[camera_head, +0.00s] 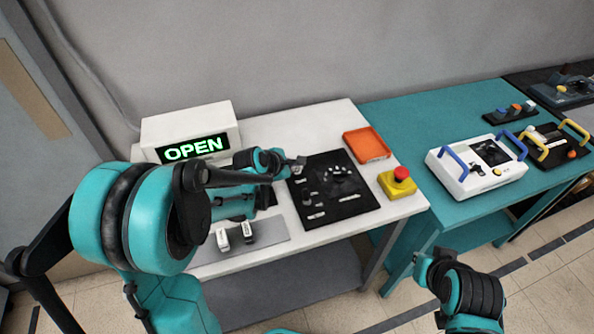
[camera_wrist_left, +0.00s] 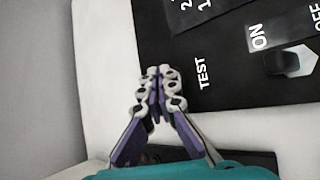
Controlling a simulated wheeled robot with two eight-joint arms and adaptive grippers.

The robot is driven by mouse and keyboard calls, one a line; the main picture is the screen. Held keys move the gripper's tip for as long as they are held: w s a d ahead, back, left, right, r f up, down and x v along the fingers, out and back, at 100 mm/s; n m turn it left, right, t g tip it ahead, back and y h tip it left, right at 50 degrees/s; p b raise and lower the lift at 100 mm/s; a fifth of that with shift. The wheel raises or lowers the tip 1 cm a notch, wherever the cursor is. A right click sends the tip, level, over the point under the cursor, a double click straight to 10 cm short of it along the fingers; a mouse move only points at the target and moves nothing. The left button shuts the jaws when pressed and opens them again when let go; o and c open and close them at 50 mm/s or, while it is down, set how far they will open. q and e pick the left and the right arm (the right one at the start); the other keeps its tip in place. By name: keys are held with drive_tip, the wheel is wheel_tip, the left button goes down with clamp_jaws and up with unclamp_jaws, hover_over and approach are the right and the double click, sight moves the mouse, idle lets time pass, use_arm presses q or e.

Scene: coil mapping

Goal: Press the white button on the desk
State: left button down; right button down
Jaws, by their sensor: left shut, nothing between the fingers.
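A black panel (camera_head: 346,205) lies on the white desk (camera_head: 402,211), with several small white marks or parts on it. It also shows in the left wrist view (camera_wrist_left: 255,85), where its printed words TEST, ON and part of OFF can be read. My left gripper (camera_head: 300,161) is at the panel's far left corner in the head view. In the left wrist view the left gripper (camera_wrist_left: 160,72) is shut and empty, its tips at the panel's edge beside TEST. I cannot make out a white button clearly; the fingers may hide it.
A white box with a lit OPEN sign (camera_head: 194,148) stands at the back left. An orange tray (camera_head: 367,146) and a red button on a yellow base (camera_head: 398,182) sit right of the panel. A teal table (camera_head: 415,118) with a white handled case (camera_head: 476,168) adjoins on the right.

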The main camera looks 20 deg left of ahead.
sight(296, 173)
use_arm(q)
drive_tip(key=shift+f, duration=0.15)
idle(0.4)
drive_tip(key=shift+r+p, duration=0.55)
drive_tip(key=shift+r, duration=0.3)
wheel_tip(296, 173, up, 5)
drive_tip(key=p, duration=0.4)
idle(0.6)
